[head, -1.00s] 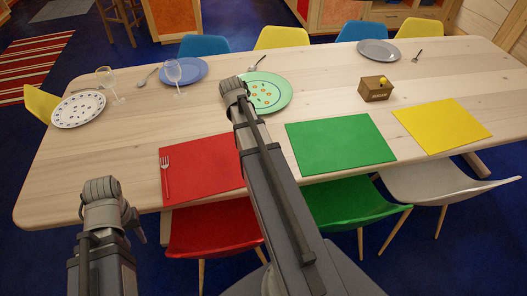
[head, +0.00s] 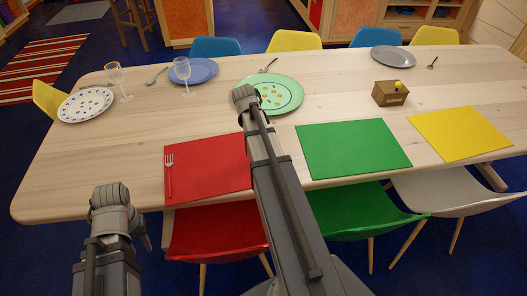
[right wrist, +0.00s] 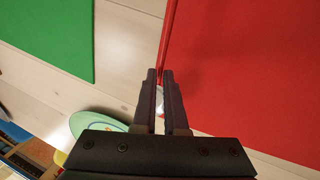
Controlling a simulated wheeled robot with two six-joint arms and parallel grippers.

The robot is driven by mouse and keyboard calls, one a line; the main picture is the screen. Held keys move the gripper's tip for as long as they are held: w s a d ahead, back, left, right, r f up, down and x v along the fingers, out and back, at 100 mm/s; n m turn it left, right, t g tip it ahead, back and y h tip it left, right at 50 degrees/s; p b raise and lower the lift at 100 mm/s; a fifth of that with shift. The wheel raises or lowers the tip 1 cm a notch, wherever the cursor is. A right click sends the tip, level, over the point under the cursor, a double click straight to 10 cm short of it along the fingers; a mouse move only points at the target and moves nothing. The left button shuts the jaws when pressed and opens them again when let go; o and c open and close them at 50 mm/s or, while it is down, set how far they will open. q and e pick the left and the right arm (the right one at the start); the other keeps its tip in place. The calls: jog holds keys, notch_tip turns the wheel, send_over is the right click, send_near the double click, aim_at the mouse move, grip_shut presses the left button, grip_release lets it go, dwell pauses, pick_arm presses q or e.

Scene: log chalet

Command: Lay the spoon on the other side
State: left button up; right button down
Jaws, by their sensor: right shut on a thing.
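In the right wrist view my right gripper (right wrist: 160,72) is nearly closed.
The wooden table (head: 90,170) also holds a green plate (head: 290,97), a blue plate (head: 200,70), a spotted plate (head: 85,105), two glasses, a wooden box (head: 388,94), a green mat (head: 350,148) and a yellow mat (head: 460,133). Chairs stand around it.

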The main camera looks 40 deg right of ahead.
jog(key=shift+f+b, duration=1.95)
jog(key=shift+r, duration=0.15)
jog(key=c, duration=1.4)
grip_release()
jog(key=shift+o, duration=0.8)
